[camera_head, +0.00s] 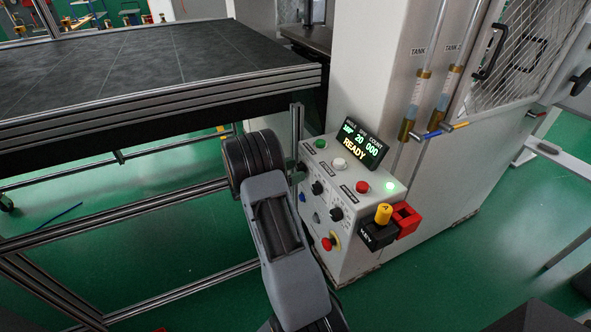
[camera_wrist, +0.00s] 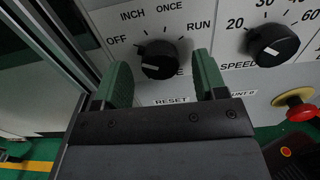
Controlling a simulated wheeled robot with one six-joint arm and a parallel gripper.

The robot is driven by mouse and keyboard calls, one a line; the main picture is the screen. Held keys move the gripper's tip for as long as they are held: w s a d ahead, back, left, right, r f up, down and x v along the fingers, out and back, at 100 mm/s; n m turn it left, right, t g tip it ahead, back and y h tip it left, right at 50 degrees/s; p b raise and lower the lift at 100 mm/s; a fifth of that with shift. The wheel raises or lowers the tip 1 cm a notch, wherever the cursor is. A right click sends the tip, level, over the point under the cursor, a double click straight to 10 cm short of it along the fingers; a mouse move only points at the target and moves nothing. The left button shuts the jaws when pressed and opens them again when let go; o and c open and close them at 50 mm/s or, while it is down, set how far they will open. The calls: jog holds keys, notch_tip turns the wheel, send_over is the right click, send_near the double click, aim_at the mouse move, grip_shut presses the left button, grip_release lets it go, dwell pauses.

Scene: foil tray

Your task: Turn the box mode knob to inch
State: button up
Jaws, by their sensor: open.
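The black mode knob (camera_wrist: 157,60) sits on the light panel of the box in the wrist view, below the labels OFF, INCH, ONCE and RUN. Its face has a white bar at the lower left; I cannot tell exactly which label it points to. My gripper (camera_wrist: 162,68) is open, with one green finger at the left of the knob and one at the right, both apart from it. Nothing is held. In the head view the control box (camera_head: 351,188) stands beyond my arm, and my gripper is mostly hidden behind my wrist.
The speed knob (camera_wrist: 272,46) is right of the mode knob. The red emergency button (camera_wrist: 297,101) is below it. A RESET label (camera_wrist: 171,101) is under the mode knob. The lit display (camera_head: 362,144) stands on the box. A dark table (camera_head: 150,60) with metal rails is at left.

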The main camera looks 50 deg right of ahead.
jog(key=shift+s+d, duration=0.1)
jog(key=shift+d, duration=0.25)
jog(key=c, duration=0.9)
jog(key=shift+f, duration=0.1)
jog(key=m+b, duration=0.2)
jog(key=shift+f+b, duration=0.1)
jog(key=shift+b, duration=0.2)
jog(key=m+b, duration=0.5)
jog(key=b, duration=0.1)
jog(key=shift+m, duration=0.4)
jog(key=shift+r, duration=0.2)
